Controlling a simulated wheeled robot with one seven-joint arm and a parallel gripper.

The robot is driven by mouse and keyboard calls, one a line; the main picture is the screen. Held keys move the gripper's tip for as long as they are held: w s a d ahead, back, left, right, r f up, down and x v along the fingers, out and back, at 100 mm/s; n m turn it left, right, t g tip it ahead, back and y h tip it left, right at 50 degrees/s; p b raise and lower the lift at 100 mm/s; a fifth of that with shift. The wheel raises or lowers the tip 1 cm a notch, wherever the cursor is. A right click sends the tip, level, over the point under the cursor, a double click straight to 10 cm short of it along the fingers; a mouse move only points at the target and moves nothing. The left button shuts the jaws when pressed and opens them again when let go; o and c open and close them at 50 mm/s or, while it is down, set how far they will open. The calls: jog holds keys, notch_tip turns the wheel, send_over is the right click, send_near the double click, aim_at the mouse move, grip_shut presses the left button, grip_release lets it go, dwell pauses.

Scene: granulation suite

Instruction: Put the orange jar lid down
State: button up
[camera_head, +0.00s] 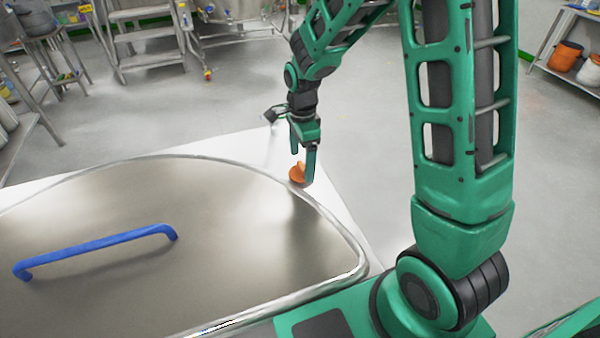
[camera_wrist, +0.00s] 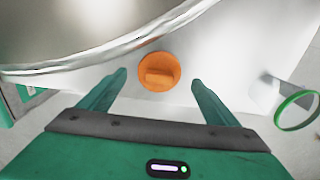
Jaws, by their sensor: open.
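The orange jar lid (camera_wrist: 159,71) is a round disc with a raised bar grip across its top. In the head view the lid (camera_head: 297,173) shows at the fingertips of my gripper (camera_head: 303,172), partly hidden by a finger. I cannot tell its exact height above the surface there.
A large metal lid (camera_head: 210,215) with a blue handle (camera_head: 95,250) fills the left foreground. The white surface (camera_head: 345,210) is narrow beside it. A green-rimmed round object (camera_wrist: 297,110) is at the right in the wrist view. Steps (camera_head: 145,45) stand behind on open floor.

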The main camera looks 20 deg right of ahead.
jog(key=shift+f, duration=1.4)
jog(key=shift+c, duration=0.4)
jog(key=c, duration=1.2)
jog(key=shift+o, duration=0.2)
notch_tip(320, 180, up, 28)
jog(key=w+d+f+n, duration=0.3)
jog(key=w+f+n, duration=0.3)
jog(key=f+n, duration=0.1)
jog(key=w+d+f+n, duration=0.3)
jog(key=w+f+n, duration=0.3)
jog(key=f+n, duration=0.1)
jog(key=shift+w+f+n, duration=0.2)
jog(key=shift+f+n, duration=0.1)
jog(key=shift+f, duration=0.55)
